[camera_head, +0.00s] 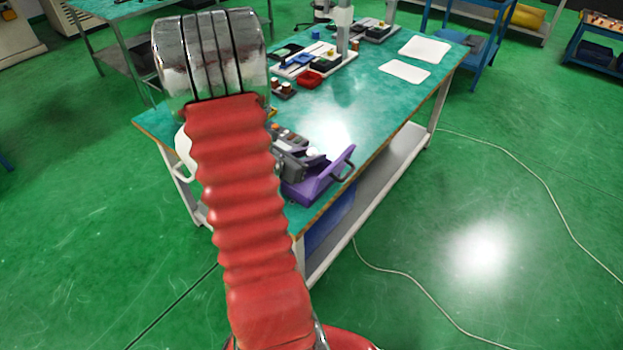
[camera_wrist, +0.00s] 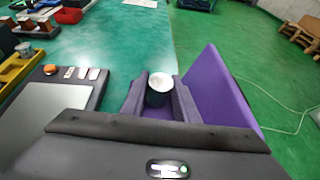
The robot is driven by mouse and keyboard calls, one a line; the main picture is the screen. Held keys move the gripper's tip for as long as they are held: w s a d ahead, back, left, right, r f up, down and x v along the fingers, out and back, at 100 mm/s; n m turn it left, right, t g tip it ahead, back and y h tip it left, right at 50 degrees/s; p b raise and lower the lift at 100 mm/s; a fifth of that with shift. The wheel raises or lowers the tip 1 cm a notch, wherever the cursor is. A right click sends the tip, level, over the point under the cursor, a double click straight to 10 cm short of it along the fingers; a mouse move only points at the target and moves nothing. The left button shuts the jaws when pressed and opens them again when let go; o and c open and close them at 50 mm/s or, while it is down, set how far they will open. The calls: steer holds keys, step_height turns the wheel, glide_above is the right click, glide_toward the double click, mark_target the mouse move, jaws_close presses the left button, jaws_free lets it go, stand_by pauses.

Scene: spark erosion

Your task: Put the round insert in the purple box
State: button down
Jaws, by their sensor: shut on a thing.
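The purple box (camera_head: 322,186) stands at the near end of the green-topped table, partly hidden by my arm in the head view. In the wrist view its tall purple wall (camera_wrist: 218,88) rises to the right of my gripper. My gripper (camera_wrist: 160,98) is shut on the round insert (camera_wrist: 159,84), a dark short cylinder with a pale top. The insert is upright between the two fingers, with purple showing around and below it. I cannot tell whether its underside touches the box floor. In the head view my gripper (camera_head: 296,163) is at the box.
A grey panel with an orange knob (camera_wrist: 50,69) lies left of the box, with a yellow tray (camera_wrist: 14,74) beyond. A red bin (camera_head: 309,79) and white sheets (camera_head: 404,71) lie farther along the table (camera_head: 350,115). The table's right edge is close to the box.

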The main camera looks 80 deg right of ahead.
glide_above(312, 183)
steer(key=shift+f, duration=2.25)
steer(key=shift+f, duration=2.1)
steer(key=c, duration=1.7)
jaws_free()
steer(key=shift+f, duration=0.1)
steer(key=shift+o, duration=0.2)
steer(key=v, duration=1.2)
steer(key=shift+r, duration=0.2)
